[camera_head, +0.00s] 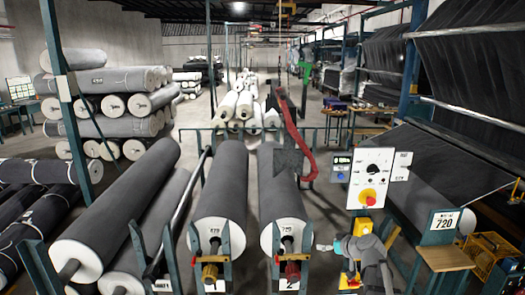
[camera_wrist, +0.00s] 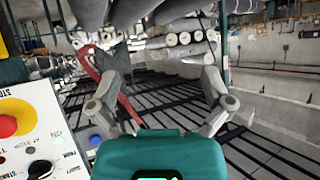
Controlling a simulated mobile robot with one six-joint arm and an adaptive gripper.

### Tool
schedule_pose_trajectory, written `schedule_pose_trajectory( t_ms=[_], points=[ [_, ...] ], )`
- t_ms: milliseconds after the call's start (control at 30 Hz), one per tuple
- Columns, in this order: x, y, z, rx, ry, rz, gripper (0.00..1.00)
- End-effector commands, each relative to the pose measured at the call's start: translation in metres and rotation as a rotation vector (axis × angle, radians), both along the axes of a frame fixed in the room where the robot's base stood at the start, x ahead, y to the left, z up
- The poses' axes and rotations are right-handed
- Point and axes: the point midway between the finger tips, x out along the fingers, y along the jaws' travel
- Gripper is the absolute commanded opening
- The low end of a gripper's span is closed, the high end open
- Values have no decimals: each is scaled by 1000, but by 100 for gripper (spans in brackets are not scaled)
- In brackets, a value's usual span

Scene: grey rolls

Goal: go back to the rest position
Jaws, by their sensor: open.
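My gripper (camera_head: 323,247) is low at the right of centre in the head view, beside the end of a grey roll (camera_head: 280,190) and below the white control panel (camera_head: 355,190). In the wrist view my gripper (camera_wrist: 163,88) has its two grey fingers spread wide apart, with nothing between them. The control panel (camera_wrist: 35,130) also shows at the left of the wrist view, close to the gripper's teal body, with its red button and black knob. Whether the gripper touches anything cannot be told, but no contact is visible.
Another grey roll (camera_head: 222,185) lies on the rack to the left. Stacked rolls (camera_head: 105,80) stand farther left. A wooden table (camera_head: 445,258) with a 720 sign (camera_head: 443,226) and a yellow crate (camera_head: 490,250) stand at right.

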Motion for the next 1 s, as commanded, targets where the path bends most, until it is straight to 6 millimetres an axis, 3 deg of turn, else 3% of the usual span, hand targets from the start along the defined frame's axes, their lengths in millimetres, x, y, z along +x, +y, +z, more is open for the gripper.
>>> schedule_pose_trajectory(
  t_ms=[33, 200, 500, 700, 1000],
  points=[
    [-17, 17, -27, -6, 74, 18, 100],
    [-67, 49, -88, -48, 340, 20, 100],
    [-161, 67, -175, -210, 774, -159, 100],
    [-203, 62, -201, -317, 938, -328, 100],
    [-218, 57, -205, -362, 990, -412, 100]
  ],
)
